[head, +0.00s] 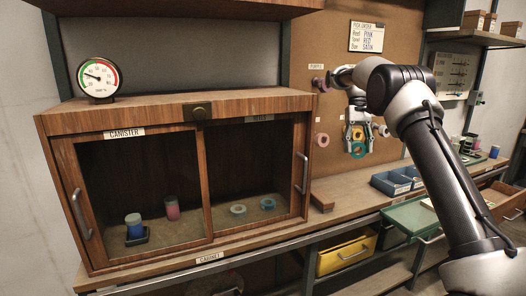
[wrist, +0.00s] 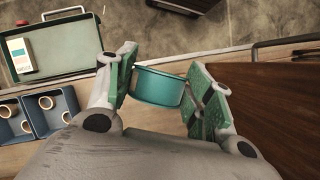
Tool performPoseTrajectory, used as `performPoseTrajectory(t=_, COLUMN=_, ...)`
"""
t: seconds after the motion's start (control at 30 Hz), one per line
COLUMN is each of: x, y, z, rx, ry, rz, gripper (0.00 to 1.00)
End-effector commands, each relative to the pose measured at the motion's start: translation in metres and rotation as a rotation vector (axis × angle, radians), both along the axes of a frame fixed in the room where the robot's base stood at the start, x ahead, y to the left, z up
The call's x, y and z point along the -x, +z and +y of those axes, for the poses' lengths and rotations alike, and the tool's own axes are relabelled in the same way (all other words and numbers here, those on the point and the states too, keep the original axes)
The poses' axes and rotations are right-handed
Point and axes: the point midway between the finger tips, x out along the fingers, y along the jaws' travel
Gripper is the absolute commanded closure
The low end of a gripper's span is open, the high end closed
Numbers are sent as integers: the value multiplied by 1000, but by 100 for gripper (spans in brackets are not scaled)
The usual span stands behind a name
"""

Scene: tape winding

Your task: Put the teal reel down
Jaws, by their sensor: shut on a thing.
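The teal reel (wrist: 158,86) is between the fingers of my gripper (wrist: 162,92) in the wrist view, with both green pads against its sides. In the head view the reel (head: 358,150) hangs at the tips of my gripper (head: 360,140), above the bench and in front of the brown board. My gripper is shut on it. The reel is clear of the bench surface below.
A wooden cabinet (head: 200,100) stands at left; behind its panes are two reels (head: 238,209) and two canisters (head: 171,208). Blue bins (head: 391,183) and a green tray (head: 410,217) lie at right. The tray (wrist: 58,74) holds a small labelled box (wrist: 20,56). Bare bench (head: 340,195) shows beside the cabinet.

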Motion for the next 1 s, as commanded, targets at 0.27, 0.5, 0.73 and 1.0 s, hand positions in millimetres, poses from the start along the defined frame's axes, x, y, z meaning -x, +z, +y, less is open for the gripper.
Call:
performPoseTrajectory(t=0.27, x=-15, y=-46, z=30, rx=-1, ry=45, rz=0, gripper=72)
performPoseTrajectory(t=0.5, x=2, y=-89, z=40, rx=-3, ry=57, rz=3, gripper=72)
performPoseTrajectory(t=0.73, x=63, y=-169, z=42, rx=-5, ry=56, rz=4, gripper=72)
performPoseTrajectory(t=1.0, x=140, y=-227, z=38, rx=-2, ry=55, rz=-1, gripper=72)
